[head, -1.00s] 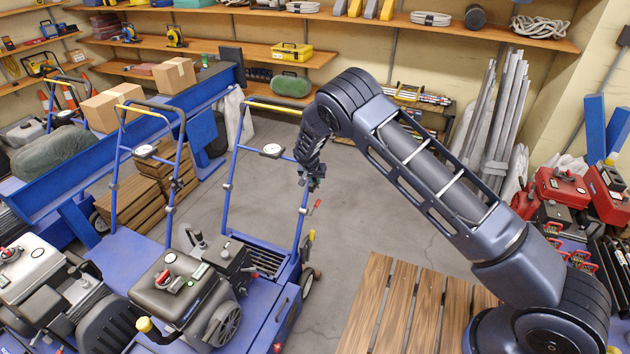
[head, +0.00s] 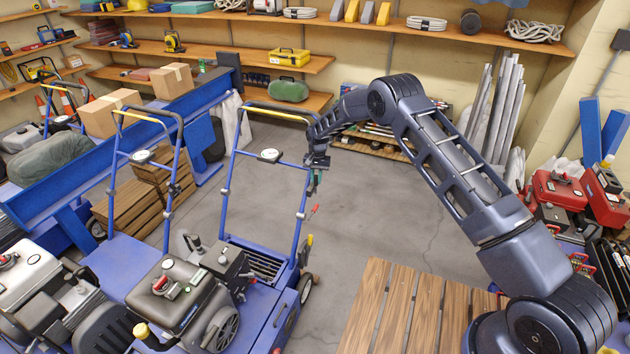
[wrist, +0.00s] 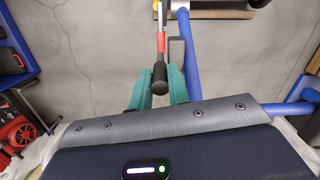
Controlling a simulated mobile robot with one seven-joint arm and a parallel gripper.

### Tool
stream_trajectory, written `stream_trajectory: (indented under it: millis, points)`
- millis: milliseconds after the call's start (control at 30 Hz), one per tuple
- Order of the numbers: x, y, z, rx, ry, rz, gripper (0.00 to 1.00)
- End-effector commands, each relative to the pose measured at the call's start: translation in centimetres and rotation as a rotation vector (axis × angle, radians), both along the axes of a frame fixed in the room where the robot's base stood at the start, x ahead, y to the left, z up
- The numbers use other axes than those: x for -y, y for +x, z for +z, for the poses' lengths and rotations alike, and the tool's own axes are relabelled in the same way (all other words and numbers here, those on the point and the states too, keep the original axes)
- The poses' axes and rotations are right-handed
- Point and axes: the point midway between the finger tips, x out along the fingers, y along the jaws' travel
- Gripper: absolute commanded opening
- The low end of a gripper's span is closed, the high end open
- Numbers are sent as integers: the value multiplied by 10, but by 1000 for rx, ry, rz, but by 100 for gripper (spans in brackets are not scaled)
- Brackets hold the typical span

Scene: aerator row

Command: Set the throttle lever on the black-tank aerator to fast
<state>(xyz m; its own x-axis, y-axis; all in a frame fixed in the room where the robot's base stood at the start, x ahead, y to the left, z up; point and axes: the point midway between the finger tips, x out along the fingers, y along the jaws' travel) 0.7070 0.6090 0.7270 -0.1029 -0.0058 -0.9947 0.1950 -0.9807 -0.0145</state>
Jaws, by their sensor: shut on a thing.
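The black-tank aerator has a dark tank (head: 170,287) at lower left and a blue upright handle frame (head: 226,190). A throttle lever with a red part (head: 314,210) stands by the frame's right post. In the wrist view the lever (wrist: 160,76) has a black grip end, a red section and a pale shaft beyond. My gripper (head: 317,180) is at the right post; its teal fingers (wrist: 159,92) are shut on the lever, one on each side of the black grip. The speed marks are not readable.
A pale-tank aerator (head: 22,268) stands at the far left. A wooden pallet (head: 400,310) lies at front right. Red engines (head: 558,192) stand at the right. The floor (head: 375,200) between them is open. The blue post (wrist: 192,60) is close beside my fingers.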

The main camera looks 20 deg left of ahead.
Motion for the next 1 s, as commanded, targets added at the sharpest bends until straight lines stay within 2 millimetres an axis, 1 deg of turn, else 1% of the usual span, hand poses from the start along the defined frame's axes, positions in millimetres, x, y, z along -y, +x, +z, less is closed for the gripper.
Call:
stream_trajectory:
  millis: [33,200,400,967,1000]
  points:
    - [1,4,0,-25,1,-3,0]
    - [0,11,-1,-106,1,-3,0]
    - [0,15,-2,-168,1,-1,0]
    - [0,16,-3,-195,-1,-1,0]
    - [0,16,-3,-195,-1,-1,26]
